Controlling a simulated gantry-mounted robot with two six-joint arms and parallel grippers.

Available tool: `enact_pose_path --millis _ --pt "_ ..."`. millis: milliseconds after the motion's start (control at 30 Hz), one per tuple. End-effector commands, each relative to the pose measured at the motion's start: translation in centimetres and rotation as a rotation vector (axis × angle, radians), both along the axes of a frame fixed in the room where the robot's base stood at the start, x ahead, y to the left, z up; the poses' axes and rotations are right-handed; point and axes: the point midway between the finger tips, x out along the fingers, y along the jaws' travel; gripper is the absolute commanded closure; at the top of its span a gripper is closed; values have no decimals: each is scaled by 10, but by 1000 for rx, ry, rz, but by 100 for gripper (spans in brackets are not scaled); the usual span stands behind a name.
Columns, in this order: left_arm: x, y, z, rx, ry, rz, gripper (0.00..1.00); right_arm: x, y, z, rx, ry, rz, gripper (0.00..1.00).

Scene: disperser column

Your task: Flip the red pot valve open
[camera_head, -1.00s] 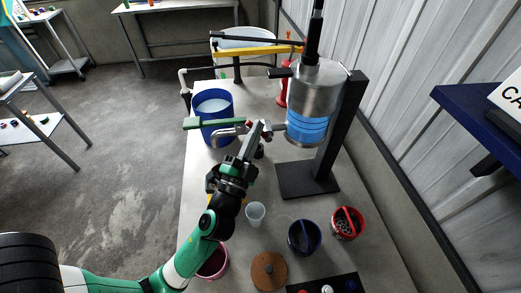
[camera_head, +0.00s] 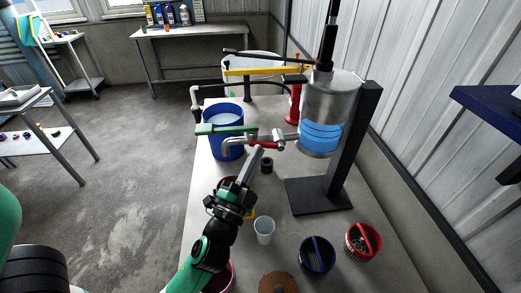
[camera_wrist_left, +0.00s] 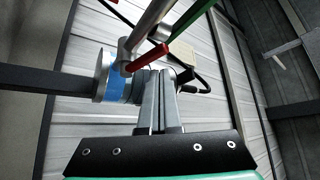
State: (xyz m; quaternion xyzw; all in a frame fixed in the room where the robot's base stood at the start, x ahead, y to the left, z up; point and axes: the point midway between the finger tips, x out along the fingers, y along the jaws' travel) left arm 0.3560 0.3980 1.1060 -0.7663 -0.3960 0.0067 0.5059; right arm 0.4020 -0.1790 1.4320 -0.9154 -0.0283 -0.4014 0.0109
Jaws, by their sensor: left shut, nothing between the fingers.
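The steel pot (camera_head: 331,97) with a blue band is held on a black stand at the right of the bench. A grey outlet pipe (camera_head: 236,141) runs left from it. The red valve lever (camera_head: 264,145) lies roughly along this pipe, just below it. It also shows in the left wrist view (camera_wrist_left: 148,58), where it slants just above the fingertips. My left gripper (camera_head: 257,153) is shut and empty, its tips just below the lever. I cannot tell if they touch it. My right gripper is not in view.
A blue bucket (camera_head: 222,116) stands left of the pot, near the pipe's end. A green bar (camera_head: 226,129) crosses in front of it. A clear cup (camera_head: 264,231), a dark blue container (camera_head: 317,256) and a red container (camera_head: 363,242) stand nearer on the bench.

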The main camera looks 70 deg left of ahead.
Motion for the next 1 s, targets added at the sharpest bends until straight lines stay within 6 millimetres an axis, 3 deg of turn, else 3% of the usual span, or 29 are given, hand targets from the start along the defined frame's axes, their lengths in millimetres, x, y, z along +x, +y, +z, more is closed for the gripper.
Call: enact_pose_path --millis 100,400,1000 --pt "-19 -19 -18 -1 3 -5 100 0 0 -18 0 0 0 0" --pt "-54 -50 -35 0 3 -4 100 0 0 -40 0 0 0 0" --pt "-59 -53 -35 -1 1 0 100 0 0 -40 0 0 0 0"
